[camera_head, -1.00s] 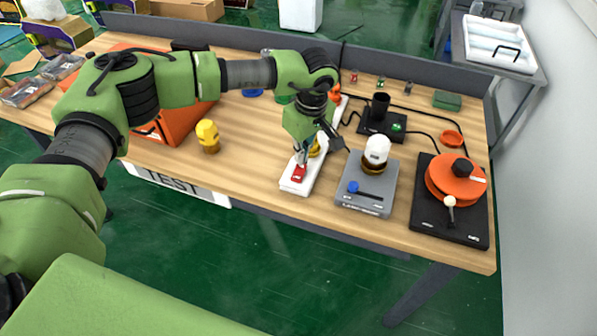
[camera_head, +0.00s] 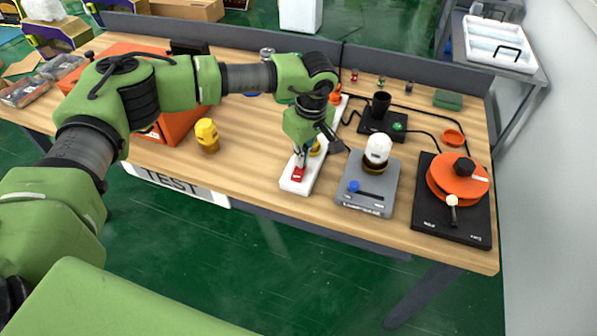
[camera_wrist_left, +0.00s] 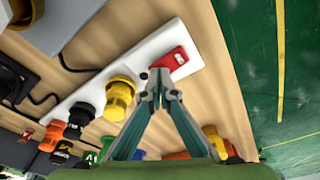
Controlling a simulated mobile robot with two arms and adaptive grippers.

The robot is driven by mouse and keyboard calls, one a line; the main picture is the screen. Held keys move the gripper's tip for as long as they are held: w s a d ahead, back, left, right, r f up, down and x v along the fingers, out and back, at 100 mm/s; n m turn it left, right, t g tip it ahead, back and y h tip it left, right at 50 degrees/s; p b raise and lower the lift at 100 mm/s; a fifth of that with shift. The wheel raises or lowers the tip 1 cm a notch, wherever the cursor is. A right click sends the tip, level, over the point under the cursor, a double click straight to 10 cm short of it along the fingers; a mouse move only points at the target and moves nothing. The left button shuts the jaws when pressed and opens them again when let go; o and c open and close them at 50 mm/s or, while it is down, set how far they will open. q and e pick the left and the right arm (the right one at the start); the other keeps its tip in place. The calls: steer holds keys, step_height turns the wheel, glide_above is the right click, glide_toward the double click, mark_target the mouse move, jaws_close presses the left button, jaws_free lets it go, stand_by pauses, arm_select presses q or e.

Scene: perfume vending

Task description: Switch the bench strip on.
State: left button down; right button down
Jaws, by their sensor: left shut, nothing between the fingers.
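The bench strip (camera_head: 293,187) is a long white power strip lying on the wooden bench; in the left wrist view its white body (camera_wrist_left: 192,62) runs diagonally. A red rocker switch (camera_head: 298,175) sits at its near end. It also shows in the left wrist view (camera_wrist_left: 171,61). My left gripper (camera_head: 301,157) is shut and empty, pointing down at the switch end. In the left wrist view its fingertips (camera_wrist_left: 158,78) meet beside the switch's edge; I cannot tell whether they touch it. The switch's on or off position is not clear. My right gripper is not in view.
A yellow plug (camera_wrist_left: 118,98) and other plugs sit along the strip. A grey device with a blue knob (camera_head: 353,187) stands to its right, then an orange turntable (camera_head: 452,183). A yellow-capped object (camera_head: 207,134) stands left, with bare bench between.

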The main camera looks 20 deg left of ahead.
arm_select(q)
steer(key=shift+f, duration=0.4)
steer(key=shift+r, duration=0.1)
steer(key=shift+r+p, duration=1.4)
steer(key=shift+r, duration=2.1)
